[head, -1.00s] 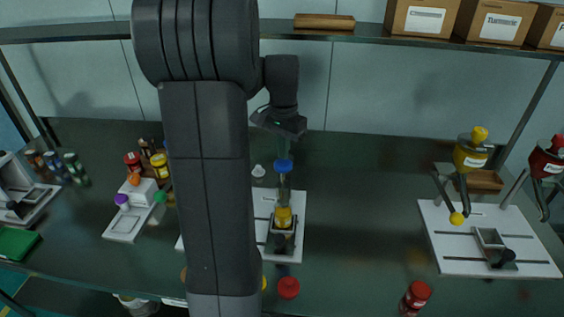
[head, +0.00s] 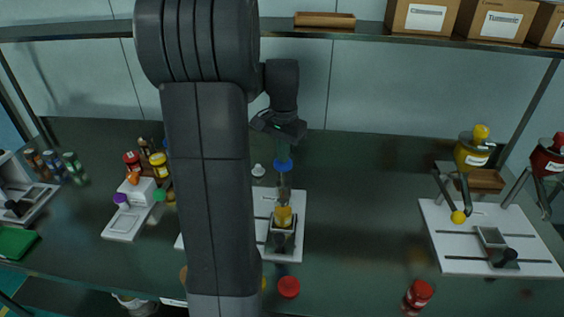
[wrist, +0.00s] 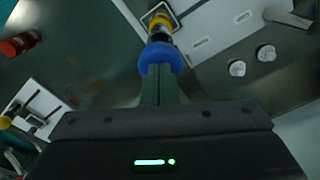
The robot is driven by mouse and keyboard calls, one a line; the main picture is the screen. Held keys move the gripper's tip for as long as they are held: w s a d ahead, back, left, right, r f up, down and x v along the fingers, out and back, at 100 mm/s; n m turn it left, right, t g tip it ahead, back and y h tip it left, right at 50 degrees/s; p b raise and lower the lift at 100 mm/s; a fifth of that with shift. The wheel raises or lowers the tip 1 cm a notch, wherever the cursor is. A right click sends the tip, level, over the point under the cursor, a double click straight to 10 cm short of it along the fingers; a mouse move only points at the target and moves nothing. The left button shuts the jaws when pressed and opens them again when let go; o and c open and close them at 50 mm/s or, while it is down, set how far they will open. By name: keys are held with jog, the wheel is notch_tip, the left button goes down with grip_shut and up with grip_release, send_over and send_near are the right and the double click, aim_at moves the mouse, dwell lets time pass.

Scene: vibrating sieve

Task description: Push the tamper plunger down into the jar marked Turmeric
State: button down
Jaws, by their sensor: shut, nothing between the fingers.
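My gripper (head: 283,152) points down with its fingers together, right above the blue top of the tamper plunger (head: 283,166). In the wrist view the closed fingers (wrist: 160,75) meet the blue disc (wrist: 160,57). The plunger's shaft runs down to a jar with yellow-orange contents (head: 283,216), also in the wrist view (wrist: 160,24). The jar stands in a dark holder (head: 281,242) on a white board (head: 298,225). I cannot read a label on this jar. Whether fingers and blue top press or only touch is unclear.
A red lid (head: 289,287) lies in front of the board, and a red jar (head: 417,294) is to the right. A second white board (head: 450,265) with a yellow hopper (head: 473,152) stands at right. My arm hides part of the left side. The table between the boards is clear.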

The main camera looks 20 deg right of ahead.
aim_at(283, 166)
jog(key=shift+f+b, duration=1.45)
jog(key=shift+f, duration=1.1)
jog(key=shift+r, duration=0.15)
notch_tip(283, 166, up, 11)
jog(key=p, duration=0.9)
jog(key=shift+s, duration=0.1)
